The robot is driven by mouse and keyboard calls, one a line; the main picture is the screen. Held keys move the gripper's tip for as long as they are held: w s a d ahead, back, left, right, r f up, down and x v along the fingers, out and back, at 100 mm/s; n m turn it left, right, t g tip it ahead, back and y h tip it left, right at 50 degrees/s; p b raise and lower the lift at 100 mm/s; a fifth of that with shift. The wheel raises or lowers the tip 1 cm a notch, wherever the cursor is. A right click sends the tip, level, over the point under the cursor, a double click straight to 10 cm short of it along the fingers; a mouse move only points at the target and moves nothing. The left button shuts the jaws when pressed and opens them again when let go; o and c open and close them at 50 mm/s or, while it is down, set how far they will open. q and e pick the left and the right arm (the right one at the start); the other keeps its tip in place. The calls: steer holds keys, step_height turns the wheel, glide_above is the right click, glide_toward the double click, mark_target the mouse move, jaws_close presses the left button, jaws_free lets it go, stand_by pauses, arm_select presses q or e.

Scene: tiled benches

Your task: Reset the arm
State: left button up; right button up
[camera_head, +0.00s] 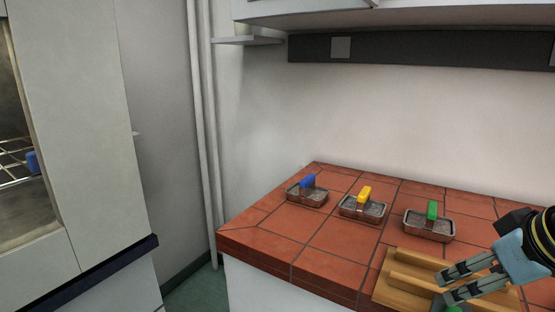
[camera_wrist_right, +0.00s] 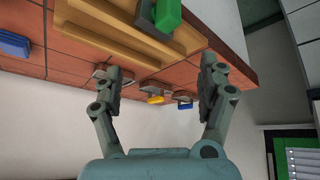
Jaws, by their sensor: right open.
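My right gripper (camera_head: 443,288) comes in from the lower right in the head view, above the wooden rack (camera_head: 400,283) at the bench's front. Its two fingers are spread with nothing between them. In the right wrist view the right gripper (camera_wrist_right: 162,72) also shows open, its fingers apart against the bench and wall. My left gripper is not in either view.
A dark wall strip (camera_head: 430,50) runs above.

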steer(key=s+a+f+m+g+h, duration=0.15)
steer(key=s+f, duration=0.25)
steer(key=s, duration=0.6)
steer(key=s+f+g, duration=0.2)
steer(key=s+f, duration=0.2)
steer(key=s, duration=0.6)
step_height(320, 180, down, 34)
steer(key=s+d+b, duration=0.3)
steer(key=b, duration=0.3)
steer(key=s+f+g+b, duration=0.2)
steer(key=s+f+b, duration=0.1)
steer(key=s+f, duration=1.3)
steer(key=shift+s+d+f, duration=0.25)
steer(key=shift+s+f, duration=0.15)
steer(key=shift+f, duration=0.25)
